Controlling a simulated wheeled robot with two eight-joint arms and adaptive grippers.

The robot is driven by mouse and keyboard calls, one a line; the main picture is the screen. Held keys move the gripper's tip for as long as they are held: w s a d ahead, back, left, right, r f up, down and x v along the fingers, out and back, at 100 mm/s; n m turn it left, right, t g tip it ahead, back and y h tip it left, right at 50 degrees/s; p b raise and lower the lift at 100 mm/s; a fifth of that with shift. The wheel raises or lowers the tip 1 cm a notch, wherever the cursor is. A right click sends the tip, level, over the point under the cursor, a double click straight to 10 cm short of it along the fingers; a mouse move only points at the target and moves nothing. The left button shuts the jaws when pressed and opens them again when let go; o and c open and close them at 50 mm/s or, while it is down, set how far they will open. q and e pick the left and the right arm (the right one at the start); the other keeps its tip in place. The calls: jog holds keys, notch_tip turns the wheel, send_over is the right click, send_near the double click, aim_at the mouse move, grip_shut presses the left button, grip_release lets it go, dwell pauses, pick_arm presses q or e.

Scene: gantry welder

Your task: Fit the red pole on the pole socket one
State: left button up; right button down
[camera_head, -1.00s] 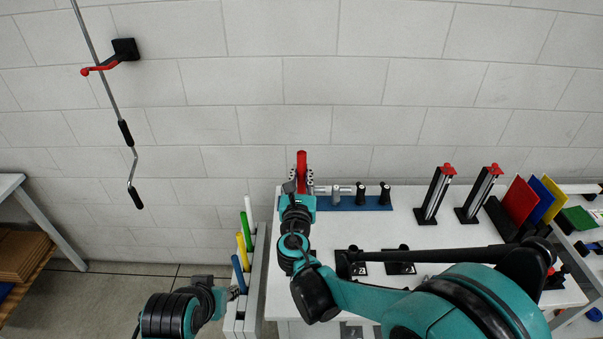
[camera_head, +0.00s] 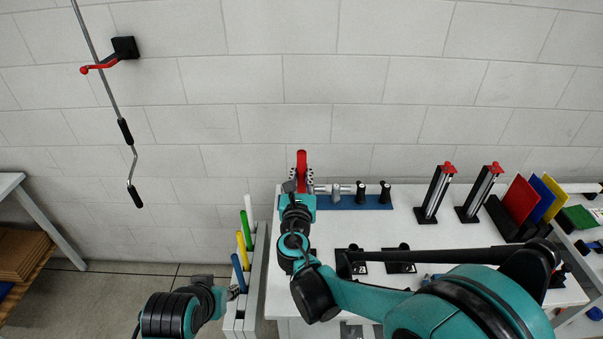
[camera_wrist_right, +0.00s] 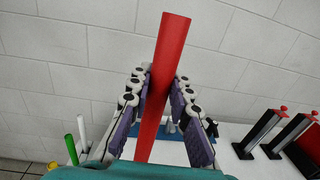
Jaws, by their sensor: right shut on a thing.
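My right gripper (camera_head: 302,181) is shut on the red pole (camera_head: 302,159), at the back left of the white table. In the right wrist view the red pole (camera_wrist_right: 163,70) stands upright with a slight tilt between the two finger pads (camera_wrist_right: 160,95). Its lower end is hidden by the gripper and arm. Black mounts with white markings (camera_head: 401,266) sit mid-table; I cannot read which is pole socket one. My left gripper (camera_head: 236,292) is low at the left, near the pole rack, and its fingers are too small to judge.
A blue strip (camera_head: 365,203) with grey and black pegs lies right of my right gripper. A rack (camera_head: 255,285) holds white, green, yellow and blue poles. Two black stands with red tops (camera_head: 436,195) and coloured panels (camera_head: 520,201) stand at the right. A crank rod (camera_head: 108,90) hangs on the wall.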

notch_tip(320, 180, down, 9)
jog(key=b, duration=0.8)
jog(key=c, duration=1.8)
grip_release()
jog(key=o, duration=0.5)
jog(key=shift+s, duration=0.1)
